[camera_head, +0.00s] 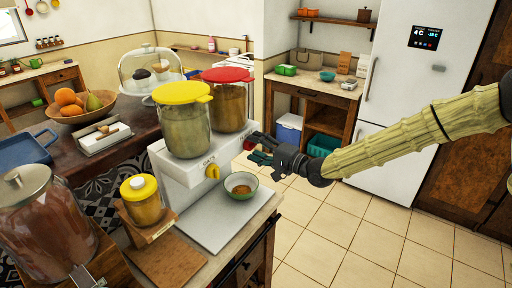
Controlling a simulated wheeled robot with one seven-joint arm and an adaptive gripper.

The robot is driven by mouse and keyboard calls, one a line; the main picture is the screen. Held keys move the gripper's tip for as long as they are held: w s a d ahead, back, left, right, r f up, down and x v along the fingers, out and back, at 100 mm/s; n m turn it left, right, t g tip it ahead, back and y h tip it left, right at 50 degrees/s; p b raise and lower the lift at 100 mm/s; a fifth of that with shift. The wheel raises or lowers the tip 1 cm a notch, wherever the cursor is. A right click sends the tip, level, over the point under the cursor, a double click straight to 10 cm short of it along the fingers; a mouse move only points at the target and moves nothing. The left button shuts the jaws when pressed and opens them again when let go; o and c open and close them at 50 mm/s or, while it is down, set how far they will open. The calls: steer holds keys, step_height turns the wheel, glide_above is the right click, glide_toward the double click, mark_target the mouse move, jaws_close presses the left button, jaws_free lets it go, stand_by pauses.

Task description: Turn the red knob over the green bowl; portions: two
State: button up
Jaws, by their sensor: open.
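A white dispenser (185,185) on the counter carries two clear canisters, one with a yellow lid (181,93) and one with a red lid (227,75). A yellow knob (212,172) shows on its front. The green bowl (241,194) sits upright on the grey tray (205,230), with some brown contents inside. My gripper (254,148) is open, beside the right end of the dispenser front and above the bowl. Whether it touches anything there cannot be told.
A yellow-lidded jar (142,201) on a wooden stand and a large brown-filled jar (45,225) stand left of the dispenser. A fruit bowl (80,113) and a glass dome (150,70) are behind. The tiled floor (350,240) to the right is clear.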

steer(key=v, duration=1.1)
steer(key=shift+d, duration=0.25)
stand_by(0.3)
